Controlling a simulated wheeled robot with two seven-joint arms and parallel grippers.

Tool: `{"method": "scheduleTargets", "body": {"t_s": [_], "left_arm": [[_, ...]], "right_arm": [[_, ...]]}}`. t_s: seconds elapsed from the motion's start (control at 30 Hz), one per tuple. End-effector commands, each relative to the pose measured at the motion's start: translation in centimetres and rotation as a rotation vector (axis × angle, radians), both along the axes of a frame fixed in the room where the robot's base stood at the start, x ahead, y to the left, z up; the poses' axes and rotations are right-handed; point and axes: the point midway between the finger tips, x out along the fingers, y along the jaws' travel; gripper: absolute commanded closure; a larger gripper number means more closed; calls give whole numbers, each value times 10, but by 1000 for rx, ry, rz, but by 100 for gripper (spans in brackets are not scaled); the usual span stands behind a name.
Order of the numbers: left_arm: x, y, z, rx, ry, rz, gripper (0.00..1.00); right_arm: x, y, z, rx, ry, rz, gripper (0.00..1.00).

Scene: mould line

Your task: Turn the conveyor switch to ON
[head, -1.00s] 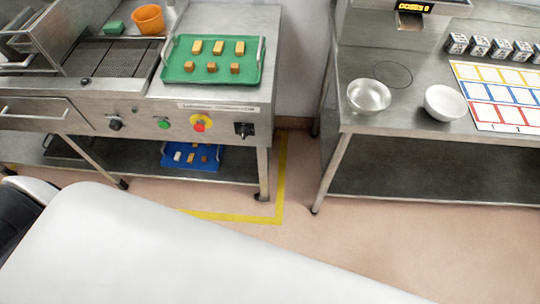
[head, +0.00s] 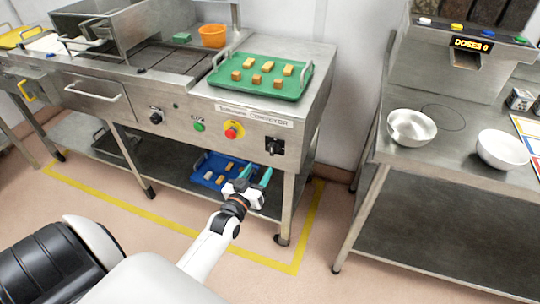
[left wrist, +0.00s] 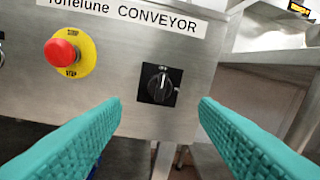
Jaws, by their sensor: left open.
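The conveyor switch (head: 274,146) is a black rotary knob on a black square plate at the right end of the machine's front panel. In the left wrist view the same switch (left wrist: 160,86) shows between my fingers, further ahead, with its pointer mark tilted up and slightly right; its lettering is too small to read. My left gripper (head: 254,178) is open and empty, in front of the panel, a little below and left of the switch, and not touching it. Its teal fingers (left wrist: 155,125) frame the switch. My right gripper is not in view.
A red emergency stop (head: 232,132) on a yellow disc and a green button (head: 199,127) sit left of the switch. A green tray (head: 262,90) of small blocks stands on top. A blue tray (head: 205,182) lies on the lower shelf. A steel table (head: 440,170) stands at right.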

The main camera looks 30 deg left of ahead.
Motion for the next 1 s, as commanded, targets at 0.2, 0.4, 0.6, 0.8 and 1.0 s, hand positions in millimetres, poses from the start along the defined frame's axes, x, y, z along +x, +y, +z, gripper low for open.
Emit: {"method": "scheduleTargets", "body": {"t_s": [0.2,0.4,0.6,0.8,1.0], "left_arm": [[47,9,1,2,-2,0,45],[78,14,0,2,0,-1,45],[92,16,-1,3,2,0,45],[93,16,-1,1,3,-1,45],[93,16,-1,1,3,-1,63]], "right_arm": [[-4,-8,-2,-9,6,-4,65],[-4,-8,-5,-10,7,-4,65],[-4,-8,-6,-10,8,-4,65],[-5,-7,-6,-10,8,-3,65],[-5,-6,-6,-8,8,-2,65]]}}
